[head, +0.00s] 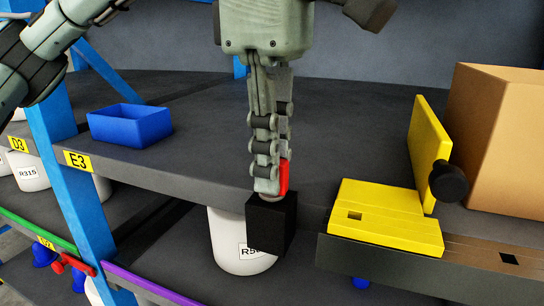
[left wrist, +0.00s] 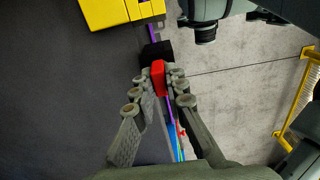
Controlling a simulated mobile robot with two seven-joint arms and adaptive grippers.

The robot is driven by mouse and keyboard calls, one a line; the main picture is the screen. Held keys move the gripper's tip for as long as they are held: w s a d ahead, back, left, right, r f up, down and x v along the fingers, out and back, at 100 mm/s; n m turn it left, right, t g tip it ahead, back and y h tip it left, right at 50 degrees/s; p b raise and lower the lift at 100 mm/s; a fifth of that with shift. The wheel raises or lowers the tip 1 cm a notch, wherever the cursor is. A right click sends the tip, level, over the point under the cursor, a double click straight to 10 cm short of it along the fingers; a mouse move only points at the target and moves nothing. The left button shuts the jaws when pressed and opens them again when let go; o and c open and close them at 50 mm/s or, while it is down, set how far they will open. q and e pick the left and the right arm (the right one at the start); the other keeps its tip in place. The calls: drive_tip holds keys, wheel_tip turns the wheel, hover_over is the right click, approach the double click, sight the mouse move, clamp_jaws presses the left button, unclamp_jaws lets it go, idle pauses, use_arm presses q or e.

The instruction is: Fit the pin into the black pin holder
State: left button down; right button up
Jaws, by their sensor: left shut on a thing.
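My left gripper (head: 272,180) points down at the shelf's front edge and is shut on the red pin (head: 284,177). In the left wrist view the red pin (left wrist: 158,74) shows between the fingertips (left wrist: 165,75). Just below the fingertips is a black block, which looks like the pin holder (head: 270,228); it also shows beyond the pin in the left wrist view (left wrist: 155,52). The fingers hide the pin's lower end and part of the block's top. I cannot tell whether the pin is in the holder. My right gripper is not in view.
A yellow fixture (head: 385,222) with a square hole and an upright yellow plate with a black knob (head: 448,181) stand to the right. Behind them is a cardboard box (head: 500,140). A blue bin (head: 130,124) is on the left.

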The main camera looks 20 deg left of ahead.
use_arm(q)
drive_tip(key=shift+f, duration=0.25)
drive_tip(key=c, duration=1.5)
unclamp_jaws()
drive_tip(key=shift+r, duration=0.1)
wheel_tip(320, 180, up, 12)
drive_tip(key=shift+f, duration=0.1)
